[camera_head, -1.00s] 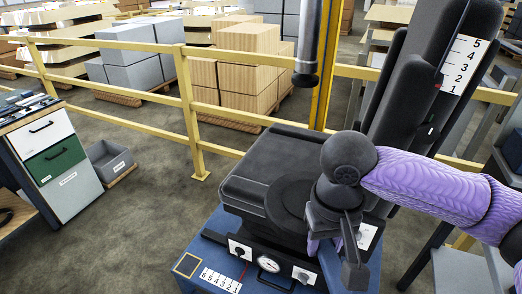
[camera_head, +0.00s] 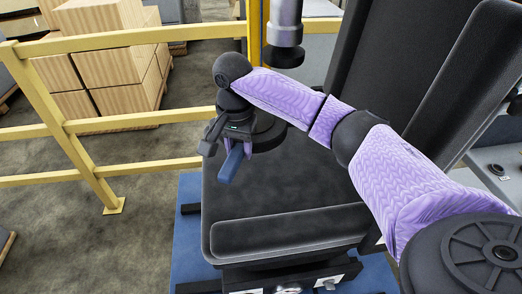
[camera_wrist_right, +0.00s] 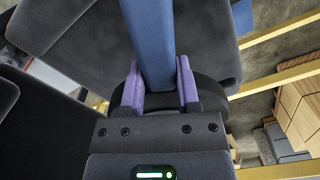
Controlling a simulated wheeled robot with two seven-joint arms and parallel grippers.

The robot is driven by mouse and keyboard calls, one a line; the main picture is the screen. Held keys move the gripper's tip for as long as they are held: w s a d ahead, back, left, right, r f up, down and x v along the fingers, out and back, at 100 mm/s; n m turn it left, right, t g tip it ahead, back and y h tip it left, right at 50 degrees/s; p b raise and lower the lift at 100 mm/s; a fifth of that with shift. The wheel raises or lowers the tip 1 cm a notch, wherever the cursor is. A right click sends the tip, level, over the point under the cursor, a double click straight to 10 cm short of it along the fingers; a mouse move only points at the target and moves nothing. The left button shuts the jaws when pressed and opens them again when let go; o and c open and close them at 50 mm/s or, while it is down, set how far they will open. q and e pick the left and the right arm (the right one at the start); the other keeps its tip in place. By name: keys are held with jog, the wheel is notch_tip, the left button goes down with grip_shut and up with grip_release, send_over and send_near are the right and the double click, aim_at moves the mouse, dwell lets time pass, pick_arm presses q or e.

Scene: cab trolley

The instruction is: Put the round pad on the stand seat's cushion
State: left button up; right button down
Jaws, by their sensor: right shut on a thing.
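The stand seat's dark cushion (camera_head: 285,190) fills the middle of the head view, with a raised roll along its near edge. My right gripper (camera_head: 232,152) is over the cushion's far left part. Its purple fingers (camera_wrist_right: 160,88) are shut on a blue bar (camera_wrist_right: 148,40), which also shows in the head view (camera_head: 231,166). The dark round pad (camera_head: 268,134) is just beside and under the gripper, partly hidden by it; its edge shows behind the fingers in the wrist view (camera_wrist_right: 210,98). I cannot tell whether the pad touches the cushion. My left gripper is not in view.
The tall dark backrest (camera_head: 385,80) rises at the right. A grey post (camera_head: 285,30) hangs close behind my right wrist. A yellow railing (camera_head: 130,122) runs along the left and back, with boxes (camera_head: 105,45) beyond it.

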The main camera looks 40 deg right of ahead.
aim_at(257, 185)
jog(key=d+f+m+b, duration=0.1)
jog(key=f+b, duration=0.1)
jog(key=f, duration=0.3)
jog(key=d+f+m+b, duration=0.1)
jog(key=d+f+b, duration=0.1)
jog(key=f, duration=0.2)
jog(key=d+f+m+b, duration=0.2)
jog(key=f, duration=0.3)
jog(key=shift+w+d+f, duration=0.1)
jog(key=shift+w+f, duration=0.2)
jog(key=shift+w, duration=0.1)
jog(key=shift+r, duration=0.2)
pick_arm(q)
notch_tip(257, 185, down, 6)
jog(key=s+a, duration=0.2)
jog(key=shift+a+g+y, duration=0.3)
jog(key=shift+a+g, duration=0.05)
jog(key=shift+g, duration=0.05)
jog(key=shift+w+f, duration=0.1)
pick_arm(e)
jog(key=shift+f, duration=0.15)
jog(key=shift+c, duration=1.6)
grip_release()
